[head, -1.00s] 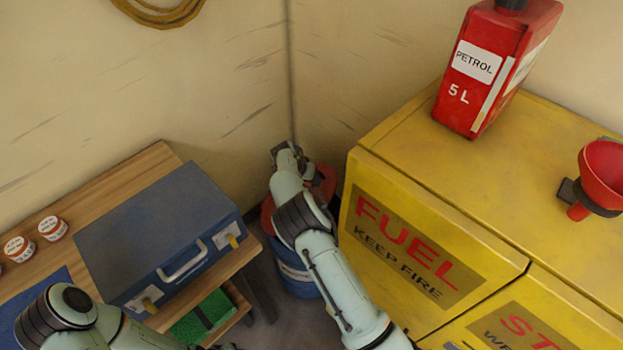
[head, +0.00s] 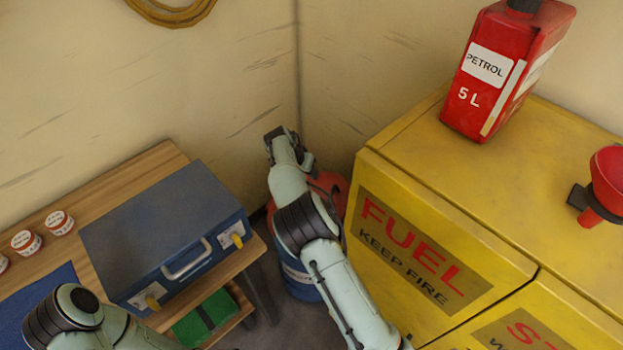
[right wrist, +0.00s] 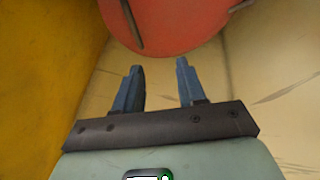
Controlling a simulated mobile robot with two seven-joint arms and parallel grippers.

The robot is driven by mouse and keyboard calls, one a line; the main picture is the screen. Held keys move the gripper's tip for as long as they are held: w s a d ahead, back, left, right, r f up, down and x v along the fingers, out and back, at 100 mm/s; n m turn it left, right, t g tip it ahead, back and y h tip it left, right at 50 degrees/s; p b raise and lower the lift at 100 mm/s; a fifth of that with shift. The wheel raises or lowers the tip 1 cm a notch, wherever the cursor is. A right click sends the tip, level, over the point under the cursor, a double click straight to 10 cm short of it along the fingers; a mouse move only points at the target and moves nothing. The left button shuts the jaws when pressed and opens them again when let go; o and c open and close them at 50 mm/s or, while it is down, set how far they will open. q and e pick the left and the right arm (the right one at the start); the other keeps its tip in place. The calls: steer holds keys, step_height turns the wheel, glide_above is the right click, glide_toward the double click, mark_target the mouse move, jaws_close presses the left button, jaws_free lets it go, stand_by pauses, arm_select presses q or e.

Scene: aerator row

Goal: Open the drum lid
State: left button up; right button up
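The drum (head: 300,282) is blue with a pale band and stands on the floor in the corner, between the bench and the yellow cabinet. Its red lid (head: 328,186) is partly hidden behind my right arm; I cannot tell from the head view how far it is raised. My right gripper (head: 276,137) is at the lid's far side by the wall corner. In the right wrist view, the gripper (right wrist: 158,78) is open and empty, its blue fingers pointing towards the red lid (right wrist: 180,25), apparently clear of it. A dark bar (right wrist: 132,25) lies on the lid. My left gripper is out of view.
The yellow fuel cabinet (head: 400,275) stands close on the right, with a petrol can (head: 505,70) and red funnel (head: 612,180) on top. On the left, a wooden bench (head: 110,185) holds a blue case (head: 165,235) and small tubs (head: 60,222). Walls close the corner.

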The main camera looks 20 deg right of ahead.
steer(key=v, duration=0.4)
steer(key=shift+a+r, duration=0.1)
steer(key=shift+r, duration=0.25)
steer(key=shift+f, duration=0.15)
